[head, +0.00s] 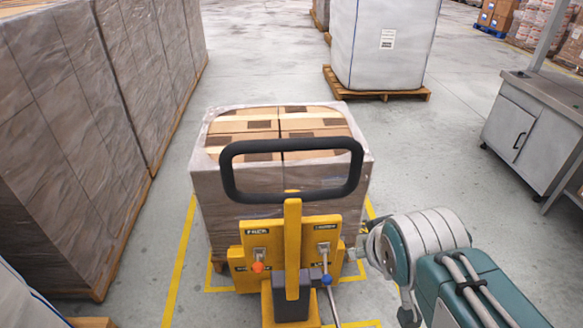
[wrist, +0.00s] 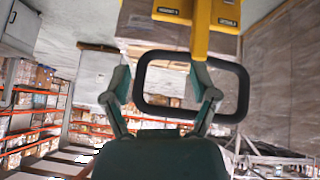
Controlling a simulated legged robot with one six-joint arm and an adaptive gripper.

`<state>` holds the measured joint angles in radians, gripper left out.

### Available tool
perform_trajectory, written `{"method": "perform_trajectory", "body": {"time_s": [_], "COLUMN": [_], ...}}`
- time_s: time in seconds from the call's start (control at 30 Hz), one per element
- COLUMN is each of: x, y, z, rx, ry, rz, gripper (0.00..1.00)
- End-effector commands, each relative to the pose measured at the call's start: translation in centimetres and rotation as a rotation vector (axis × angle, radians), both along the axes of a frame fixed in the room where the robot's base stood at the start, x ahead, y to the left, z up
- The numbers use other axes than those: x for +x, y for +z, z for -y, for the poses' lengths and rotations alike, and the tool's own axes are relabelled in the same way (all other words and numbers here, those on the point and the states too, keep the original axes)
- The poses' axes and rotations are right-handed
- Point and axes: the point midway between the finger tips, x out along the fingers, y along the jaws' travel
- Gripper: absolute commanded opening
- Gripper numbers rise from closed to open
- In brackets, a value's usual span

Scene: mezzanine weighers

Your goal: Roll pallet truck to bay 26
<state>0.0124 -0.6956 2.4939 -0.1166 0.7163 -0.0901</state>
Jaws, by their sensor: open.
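The yellow pallet truck (head: 292,240) stands right in front of me, with a black loop handle (head: 292,146) on top. A pallet load of cartons in clear wrap (head: 280,185) stands just beyond it. In the wrist view the loop handle (wrist: 192,113) shows beyond my gripper (wrist: 160,76), whose two fingers are spread apart. The right finger overlaps the loop in the picture and the left one is beside it; I cannot tell whether they touch. Nothing is held. In the head view my arm comes in at the lower right, beside the truck. No bay number is legible.
Tall wrapped pallet loads (head: 90,130) line the left. A white bulk bag on a wooden pallet (head: 385,45) stands ahead. A grey metal cabinet bench (head: 530,125) is at right. Yellow floor lines (head: 180,260) run around the truck and load. Clear floor (head: 260,60) lies ahead left.

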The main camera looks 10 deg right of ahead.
Motion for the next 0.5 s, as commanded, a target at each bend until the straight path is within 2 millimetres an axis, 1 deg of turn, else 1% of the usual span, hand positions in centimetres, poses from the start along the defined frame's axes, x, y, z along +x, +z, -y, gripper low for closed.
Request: {"method": "perform_trajectory", "body": {"time_s": [0.03,0.1,0.23,0.3,0.37,0.4,0.5], "x": [1.7,4.1,8.1,10.0,11.5,12.4,14.2], "y": [0.3,1.2,2.8,3.6,4.2,4.5,5.1], "z": [0.7,1.4,1.8,1.4,0.8,0.2,-1.6], "rx": [-0.073,-0.191,-0.408,-0.519,-0.61,-0.669,-0.802], "ry": [0.048,0.135,0.319,0.428,0.525,0.592,0.765], "rz": [0.049,0.133,0.275,0.351,0.416,0.458,0.569], "gripper": [0.76,0.76,0.76,0.76,0.76,0.76,0.76]}}
